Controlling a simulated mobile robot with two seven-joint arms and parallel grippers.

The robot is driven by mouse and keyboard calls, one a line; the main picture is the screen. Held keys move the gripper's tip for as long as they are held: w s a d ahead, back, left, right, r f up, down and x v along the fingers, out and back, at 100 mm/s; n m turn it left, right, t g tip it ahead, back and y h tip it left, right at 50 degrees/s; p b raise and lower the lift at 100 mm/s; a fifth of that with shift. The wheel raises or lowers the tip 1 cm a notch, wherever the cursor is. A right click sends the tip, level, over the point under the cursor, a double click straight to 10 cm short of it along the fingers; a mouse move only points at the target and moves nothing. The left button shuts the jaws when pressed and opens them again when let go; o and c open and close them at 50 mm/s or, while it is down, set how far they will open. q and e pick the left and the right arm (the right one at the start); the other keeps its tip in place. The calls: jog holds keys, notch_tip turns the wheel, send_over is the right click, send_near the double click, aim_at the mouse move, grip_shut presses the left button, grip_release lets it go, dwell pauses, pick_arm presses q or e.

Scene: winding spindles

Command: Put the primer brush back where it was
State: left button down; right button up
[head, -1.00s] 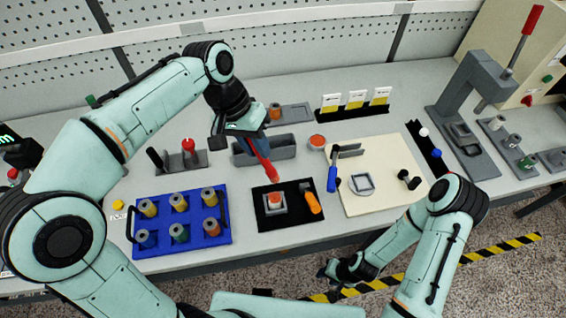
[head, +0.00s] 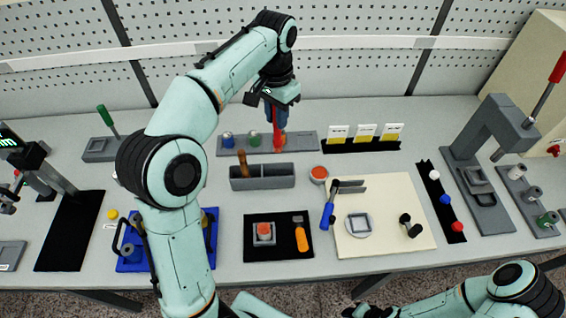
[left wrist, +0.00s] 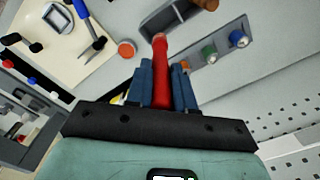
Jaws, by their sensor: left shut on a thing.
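My left gripper (head: 276,108) is shut on a red rod-like tool, which I take for the primer brush (head: 279,130). It hangs tip down in front of the grey back tray (head: 302,140), behind the two-part grey trough (head: 280,182). In the left wrist view the red brush (left wrist: 160,70) sticks out between the blue fingers (left wrist: 162,88). A brown handle (head: 242,162) stands in the trough's left compartment. The right compartment looks empty. Of my right gripper (head: 368,311) only a dark part shows at the bottom edge; its jaws are hidden.
Green (head: 228,138) and blue (head: 253,139) capped items sit in the back tray. An orange-filled cup (head: 318,174) stands right of the trough. A black mat (head: 257,252) with an orange-handled tool (head: 301,232) and a cream board (head: 400,190) lie in front. My left arm covers part of the blue rack (head: 131,262).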

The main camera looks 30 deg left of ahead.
aim_at(277, 146)
pick_arm(q)
jog(key=f+b, duration=0.1)
jog(key=f, duration=0.9)
jog(key=shift+s+f, duration=0.15)
jog(key=shift+s, duration=0.05)
notch_tip(277, 146, down, 6)
jog(key=shift+w+r+b, duration=0.15)
jog(key=shift+r+b, duration=0.05)
jog(key=shift+b, duration=0.4)
pick_arm(e)
jog(key=shift+g, duration=0.3)
jog(key=s+f, duration=0.3)
jog(key=shift+s, duration=0.25)
pick_arm(q)
jog(key=shift+w+f, duration=0.1)
jog(key=shift+f, duration=0.15)
jog(key=c, duration=1)
grip_release()
